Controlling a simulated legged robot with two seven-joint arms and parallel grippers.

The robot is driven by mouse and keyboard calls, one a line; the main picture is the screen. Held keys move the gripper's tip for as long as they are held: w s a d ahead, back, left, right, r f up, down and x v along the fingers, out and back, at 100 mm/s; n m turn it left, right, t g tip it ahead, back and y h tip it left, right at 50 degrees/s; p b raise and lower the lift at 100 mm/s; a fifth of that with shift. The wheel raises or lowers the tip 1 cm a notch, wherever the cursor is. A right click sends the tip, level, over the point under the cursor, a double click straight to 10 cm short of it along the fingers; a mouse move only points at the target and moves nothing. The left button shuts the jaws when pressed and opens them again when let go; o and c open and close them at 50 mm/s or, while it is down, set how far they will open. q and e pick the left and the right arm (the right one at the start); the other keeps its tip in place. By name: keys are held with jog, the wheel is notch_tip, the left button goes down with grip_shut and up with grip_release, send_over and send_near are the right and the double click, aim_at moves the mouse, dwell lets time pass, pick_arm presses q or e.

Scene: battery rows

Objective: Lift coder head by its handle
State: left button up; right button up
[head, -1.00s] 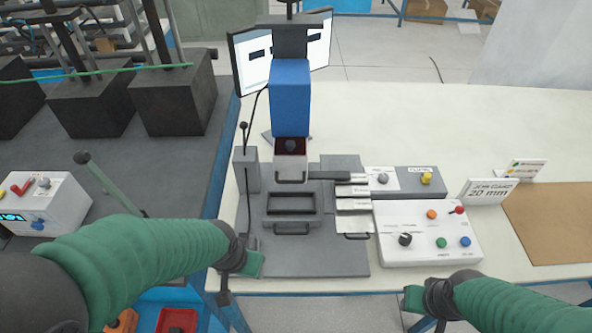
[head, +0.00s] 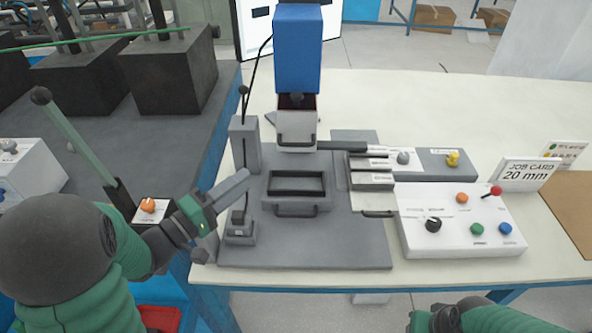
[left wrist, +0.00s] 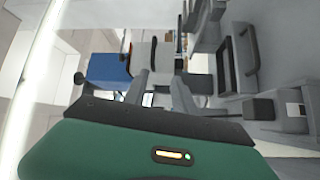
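The coder head is a blue block (head: 298,50) on the station, with a light grey lower part (head: 297,115) that carries a dark bar handle (head: 297,141). In the left wrist view the blue block (left wrist: 108,70) is left of the fingers, beside a pale block. My left gripper (head: 242,180) is left of and nearer than the handle, apart from it, over the left side of the grey base plate. Its two fingers (left wrist: 160,85) stand apart with nothing visible between them. My right gripper (head: 435,320) is at the bottom right, partly cut off; its fingers are unclear.
A grey tray (head: 267,200) with a front handle sits below the coder head. A lever post (head: 246,150) stands at left. Grey plates (head: 371,180), a white control box (head: 462,240) and a job card sign (head: 525,174) are at right. The back right tabletop is clear.

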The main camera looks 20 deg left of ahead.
aim_at(297, 146)
pick_arm(q)
jog(key=shift+h, duration=0.5)
jog(key=x, duration=1.1)
jog(key=d+x, duration=0.1)
jog(key=x, duration=0.4)
jog(key=shift+s+d+r, duration=0.15)
jog(key=shift+s+r, duration=0.05)
jog(key=shift+r, duration=0.25)
jog(key=shift+c, duration=0.3)
grip_shut()
jog(key=shift+f, duration=0.1)
